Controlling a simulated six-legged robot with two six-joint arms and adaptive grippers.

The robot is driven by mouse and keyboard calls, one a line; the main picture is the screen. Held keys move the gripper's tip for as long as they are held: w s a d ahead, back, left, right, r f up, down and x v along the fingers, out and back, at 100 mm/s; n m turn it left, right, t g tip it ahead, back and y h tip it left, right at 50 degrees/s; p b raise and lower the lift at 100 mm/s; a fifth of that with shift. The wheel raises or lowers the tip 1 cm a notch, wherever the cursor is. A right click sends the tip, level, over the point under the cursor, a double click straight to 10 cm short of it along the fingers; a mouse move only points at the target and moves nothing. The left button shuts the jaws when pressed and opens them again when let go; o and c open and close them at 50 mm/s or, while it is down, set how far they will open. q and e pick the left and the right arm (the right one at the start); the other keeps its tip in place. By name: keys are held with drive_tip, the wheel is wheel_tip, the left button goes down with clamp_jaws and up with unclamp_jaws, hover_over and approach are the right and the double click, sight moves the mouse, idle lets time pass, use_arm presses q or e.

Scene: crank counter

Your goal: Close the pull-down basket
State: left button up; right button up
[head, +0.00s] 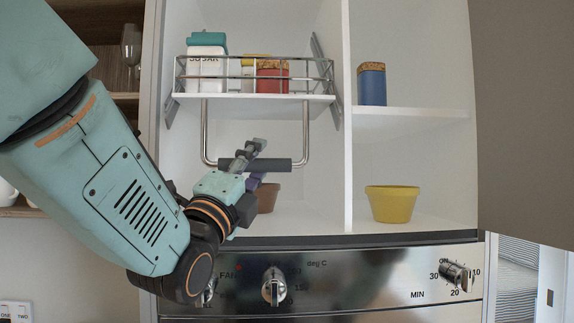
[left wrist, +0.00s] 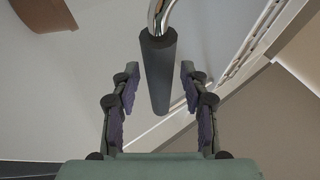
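The pull-down basket (head: 325,70) is a wire-railed white shelf in the cabinet's left compartment, carrying jars. A chrome U-shaped handle (head: 306,125) hangs below it, with a dark grip bar (head: 281,164) along its bottom. My left gripper (head: 250,163) is at the left part of this bar. In the left wrist view, the open fingers of my left gripper (left wrist: 159,82) stand on either side of the dark bar (left wrist: 158,65), with gaps on both sides. I cannot tell from this how deep the bar sits between them. My right gripper is not in view.
A white jar (head: 207,65) and a red jar (head: 271,75) stand in the basket. A blue jar (head: 372,84) and a yellow pot (head: 392,204) are in the right compartment. A brown pot (head: 267,198) stands behind my gripper. An oven panel with knobs (head: 274,287) runs below.

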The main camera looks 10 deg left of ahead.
use_arm(q)
drive_tip(key=shift+s+a+r, duration=0.15)
drive_tip(key=shift+s, duration=0.35)
drive_tip(key=shift+c, duration=1.4)
drive_tip(key=shift+w+d+f, duration=0.2)
drive_tip(key=shift+w, duration=0.45)
drive_tip(key=c, duration=0.5)
drive_tip(key=shift+c, duration=0.6)
drive_tip(key=shift+s, duration=0.2)
clamp_jaws()
